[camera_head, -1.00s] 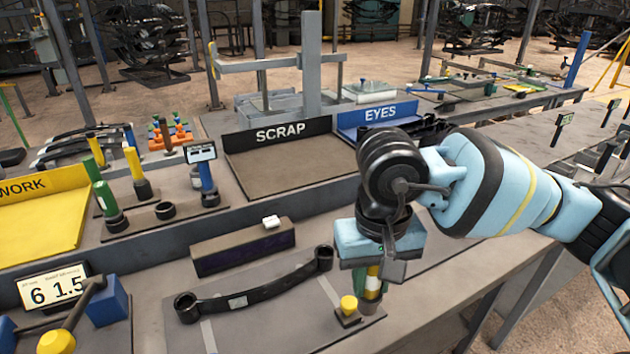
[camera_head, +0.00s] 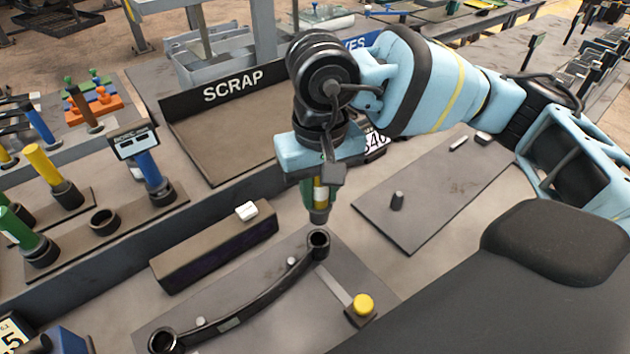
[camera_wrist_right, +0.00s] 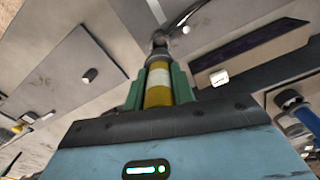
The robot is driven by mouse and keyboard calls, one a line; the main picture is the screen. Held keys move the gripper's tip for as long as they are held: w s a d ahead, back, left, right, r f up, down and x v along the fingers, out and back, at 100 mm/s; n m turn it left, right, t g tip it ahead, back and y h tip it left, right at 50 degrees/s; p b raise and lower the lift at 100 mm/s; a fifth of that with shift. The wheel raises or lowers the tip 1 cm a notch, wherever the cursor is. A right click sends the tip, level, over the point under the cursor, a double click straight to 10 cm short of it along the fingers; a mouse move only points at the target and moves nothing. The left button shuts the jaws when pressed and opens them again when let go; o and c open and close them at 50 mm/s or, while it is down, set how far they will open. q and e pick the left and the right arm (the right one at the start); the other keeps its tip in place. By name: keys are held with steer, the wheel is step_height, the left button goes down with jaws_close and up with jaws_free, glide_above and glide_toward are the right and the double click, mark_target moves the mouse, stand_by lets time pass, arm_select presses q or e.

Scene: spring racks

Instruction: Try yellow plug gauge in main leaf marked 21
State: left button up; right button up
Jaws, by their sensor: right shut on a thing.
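My right gripper (camera_head: 320,190) is shut on the yellow plug gauge (camera_head: 321,196), which has a pale band and a dark lower end. Whether the tip touches the eye is unclear. The leaf's number label is unreadable. My left gripper is not in view.
The leaf lies on a grey plate with a yellow knob (camera_head: 363,304) at its right. A dark box (camera_head: 215,248) with a white block stands behind. Green, yellow and blue gauges stand in a rack at left. The SCRAP tray (camera_head: 240,140) is empty. Another plate (camera_head: 430,195) bears a small dark peg.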

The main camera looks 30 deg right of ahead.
mark_target(319, 211)
steer(key=shift+f, duration=0.75)
steer(key=shift+f+b, duration=0.75)
steer(key=shift+f, duration=0.6)
steer(key=shift+f+b, duration=0.3)
steer(key=shift+f, duration=0.1)
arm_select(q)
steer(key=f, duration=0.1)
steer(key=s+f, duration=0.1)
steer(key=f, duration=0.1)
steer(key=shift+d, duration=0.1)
arm_select(e)
steer(key=shift+f, duration=0.2)
arm_select(q)
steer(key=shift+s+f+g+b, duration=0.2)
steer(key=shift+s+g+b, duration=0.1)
steer(key=shift+b, duration=0.1)
arm_select(e)
steer(key=shift+f, duration=0.1)
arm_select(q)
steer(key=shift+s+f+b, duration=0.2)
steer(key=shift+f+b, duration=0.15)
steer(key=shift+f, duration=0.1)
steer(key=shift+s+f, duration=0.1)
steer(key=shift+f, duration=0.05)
arm_select(e)
steer(key=shift+f, duration=0.2)
stand_by(0.6)
steer(key=shift+r, duration=0.3)
stand_by(0.4)
